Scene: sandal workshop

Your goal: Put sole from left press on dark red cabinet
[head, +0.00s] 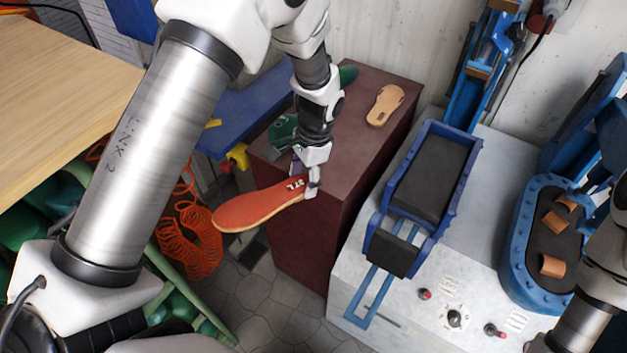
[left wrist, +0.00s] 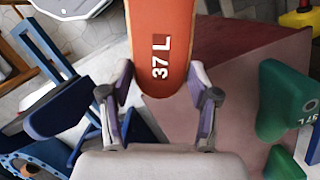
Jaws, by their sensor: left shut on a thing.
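My left gripper (head: 312,184) is shut on the heel end of an orange-red sole (head: 253,207). The sole is held out to the left, in front of the dark red cabinet (head: 345,150), and appears raised in the air. In the left wrist view the sole (left wrist: 160,35), marked "37 L", sits between the two fingers (left wrist: 163,88), with the cabinet (left wrist: 235,70) behind it. The left press (head: 430,180) has a blue frame with a black pad that looks empty. My right gripper is outside the views.
On the cabinet lie a tan sole (head: 385,105) and green pieces (head: 283,130), partly hidden by my arm. The cabinet top's front right part is clear. Orange coiled hose (head: 190,240) hangs at left.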

